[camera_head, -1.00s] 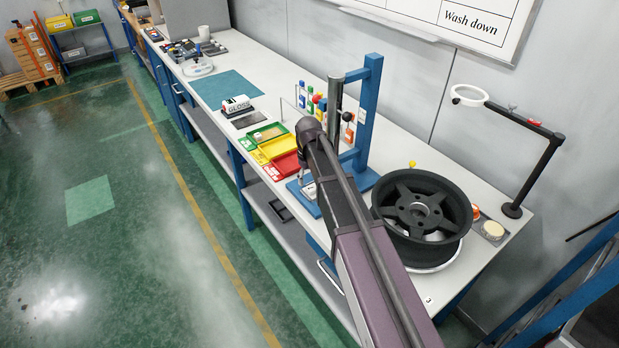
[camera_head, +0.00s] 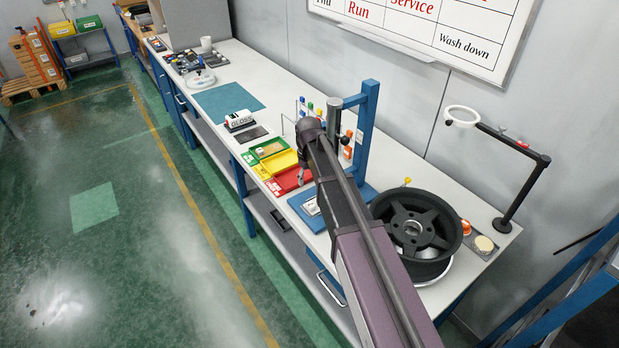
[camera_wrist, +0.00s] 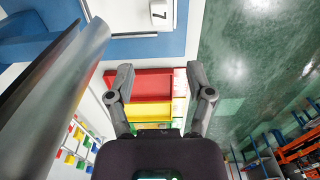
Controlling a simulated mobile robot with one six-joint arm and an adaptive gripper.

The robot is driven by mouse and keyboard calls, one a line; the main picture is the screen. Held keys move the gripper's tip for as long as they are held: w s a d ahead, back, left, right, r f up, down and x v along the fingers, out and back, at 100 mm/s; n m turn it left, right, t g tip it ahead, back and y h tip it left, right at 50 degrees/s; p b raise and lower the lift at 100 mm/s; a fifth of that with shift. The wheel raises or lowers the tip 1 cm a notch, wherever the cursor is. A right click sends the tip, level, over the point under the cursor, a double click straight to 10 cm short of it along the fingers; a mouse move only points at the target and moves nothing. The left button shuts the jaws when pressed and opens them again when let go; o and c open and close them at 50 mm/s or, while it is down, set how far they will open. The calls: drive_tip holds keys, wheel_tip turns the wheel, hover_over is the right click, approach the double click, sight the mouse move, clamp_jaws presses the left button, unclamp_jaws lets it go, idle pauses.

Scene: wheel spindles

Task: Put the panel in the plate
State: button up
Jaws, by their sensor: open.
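My gripper (camera_wrist: 160,72) is open and empty, its two fingers spread apart in the wrist view. It hangs beside the red tray (camera_head: 291,181), near the blue base (camera_head: 297,203) of the stand, in the head view. A dark flat panel (camera_head: 250,135) lies on the bench beside a white block marked GLOSS (camera_head: 239,121). I cannot tell for sure that this is the task's panel. A round white dish (camera_head: 201,78) lies farther along the bench; I cannot tell which thing is the plate. In the wrist view, a white piece marked 7 (camera_wrist: 161,14) lies at the top.
Yellow (camera_head: 279,162) and green (camera_head: 266,149) trays adjoin the red one. A blue stand post (camera_head: 364,120) rises close to my arm. A black wheel (camera_head: 418,232) and a magnifier lamp (camera_head: 520,190) occupy the right. A teal mat (camera_head: 229,96) is bare.

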drive_tip(key=shift+r, duration=0.35)
idle(0.5)
drive_tip(key=s+d+m, duration=0.3)
drive_tip(key=s+d, duration=0.5)
drive_tip(key=s, duration=0.3)
drive_tip(key=s+d+m, duration=0.3)
drive_tip(key=s+d, duration=0.4)
drive_tip(key=s, duration=0.3)
drive_tip(key=shift+s+d+m, duration=0.35)
drive_tip(key=shift+s+m, duration=0.05)
drive_tip(key=shift+s, duration=0.1)
